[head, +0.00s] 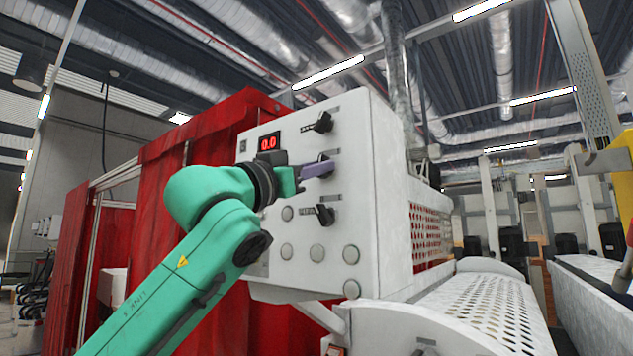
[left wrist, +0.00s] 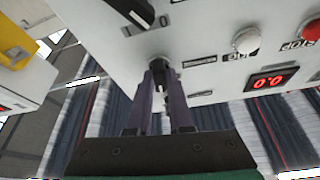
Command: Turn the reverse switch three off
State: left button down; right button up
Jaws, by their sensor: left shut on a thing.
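A white control panel (head: 352,130) carries a column of black rotary switches. The top switch (head: 322,122) and the bottom switch (head: 324,214) are clear of my gripper. My left gripper (head: 328,168) reaches the panel between them, its purple fingers shut on the middle switch. The left wrist view shows the fingertips around that black middle switch (left wrist: 161,66), with the fingers hiding part of it. Another black switch (left wrist: 134,10) shows there at the top edge. I cannot read which label is reverse switch three. My right gripper is not in view.
A red display (head: 269,142) reading 0.0 is above my wrist. Several round buttons (head: 317,252) sit low on the panel. A red STOP button (left wrist: 312,30) shows in the wrist view. A red curtain (head: 200,135) hangs left; a perforated white guard (head: 485,305) stands right.

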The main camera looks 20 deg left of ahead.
pick_arm(q)
jog(key=shift+d+n+t+y+b, duration=0.1)
jog(key=shift+n+t+y+b, duration=0.2)
jog(key=shift+n+y, duration=1.2)
jog(key=shift+n+t+y+b, duration=0.1)
jog(key=shift+n+y+b, duration=0.4)
jog(key=shift+n, duration=1.85)
jog(key=shift+d+n+t+y+b, duration=0.1)
jog(key=shift+n+t+y+b, duration=0.15)
jog(key=shift+n+y, duration=1.25)
jog(key=shift+n+h, duration=0.5)
jog(key=shift+n, duration=0.15)
jog(key=shift+a, duration=0.1)
jog(key=c, duration=0.8)
grip_release()
